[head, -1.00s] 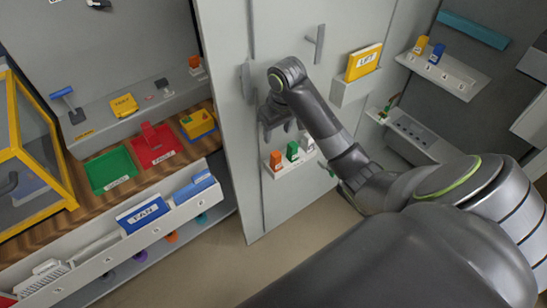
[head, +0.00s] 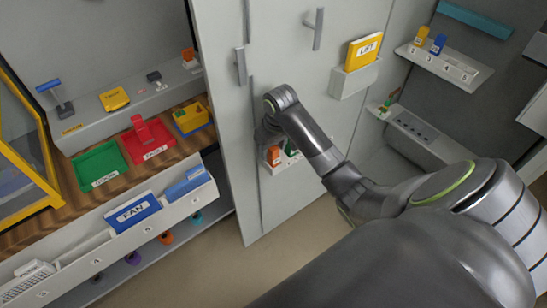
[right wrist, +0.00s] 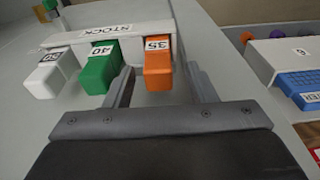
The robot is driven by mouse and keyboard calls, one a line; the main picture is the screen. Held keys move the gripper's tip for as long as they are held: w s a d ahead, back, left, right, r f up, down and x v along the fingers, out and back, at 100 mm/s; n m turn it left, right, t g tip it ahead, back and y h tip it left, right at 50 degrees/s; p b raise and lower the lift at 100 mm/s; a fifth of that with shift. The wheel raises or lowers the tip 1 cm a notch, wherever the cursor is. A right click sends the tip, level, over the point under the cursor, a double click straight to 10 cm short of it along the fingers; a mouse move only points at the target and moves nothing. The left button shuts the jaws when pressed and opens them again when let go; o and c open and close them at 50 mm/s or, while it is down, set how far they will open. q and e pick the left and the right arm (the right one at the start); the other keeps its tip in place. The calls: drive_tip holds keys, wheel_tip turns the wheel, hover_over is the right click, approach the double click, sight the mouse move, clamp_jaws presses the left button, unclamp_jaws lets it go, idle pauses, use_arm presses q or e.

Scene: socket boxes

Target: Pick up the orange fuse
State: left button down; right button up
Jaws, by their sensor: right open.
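The orange fuse (right wrist: 157,68), labelled 35, sits in the white STOCK rack (right wrist: 120,33) on the door panel. In the head view the orange fuse (head: 274,155) is just below my right gripper (head: 264,133), partly hidden by the arm. In the right wrist view my right gripper (right wrist: 161,90) is open and empty. Its two fingers point at the rack, with the orange fuse lying in the gap between them, nearer the left finger. The green fuse (right wrist: 98,68), labelled 40, is left of that finger, close to it. My left gripper is not in view.
A white fuse (right wrist: 47,76), labelled 50, is at the rack's left end. A door handle (head: 240,66) sticks out above the gripper. A LIFT box (head: 363,51) hangs on the panel. Green (head: 100,166) and red (head: 148,142) trays stand on the wooden shelf to the left.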

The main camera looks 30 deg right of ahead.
wheel_tip(320, 180, down, 3)
drive_tip(key=shift+w+f, duration=0.1)
drive_tip(key=shift+w, duration=0.05)
drive_tip(key=shift+c, duration=0.3)
drive_tip(key=c, duration=0.9)
drive_tip(key=shift+c, duration=0.2)
drive_tip(key=shift+r, duration=0.55)
drive_tip(key=shift+s+d+r, duration=0.1)
drive_tip(key=shift+s+r, duration=0.1)
drive_tip(key=shift+r, duration=0.4)
drive_tip(key=shift+s+r, duration=0.2)
drive_tip(key=shift+r, duration=0.4)
drive_tip(key=s, duration=1.7)
drive_tip(key=shift+d, duration=0.35)
